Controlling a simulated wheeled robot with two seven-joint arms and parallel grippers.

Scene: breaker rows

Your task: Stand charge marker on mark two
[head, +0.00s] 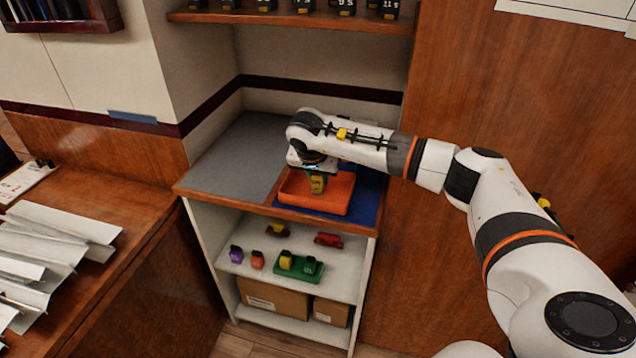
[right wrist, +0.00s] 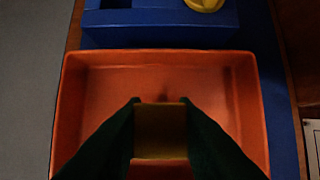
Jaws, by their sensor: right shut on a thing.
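My right gripper (head: 316,170) is above the orange tray (head: 292,200) on the counter, pointing down. It is shut on a small yellow block (head: 317,186). I cannot tell whether the block touches the tray floor. No mark with a two can be read. My left gripper is not in view.
A blue mat (head: 369,196) lies under the tray, with a grey surface (head: 235,160) to its left. A blue holder (right wrist: 160,30) with a yellow round thing (right wrist: 205,4) adjoins the tray. Small coloured pieces and a green tray (head: 300,273) stand on the shelf below (head: 340,255).

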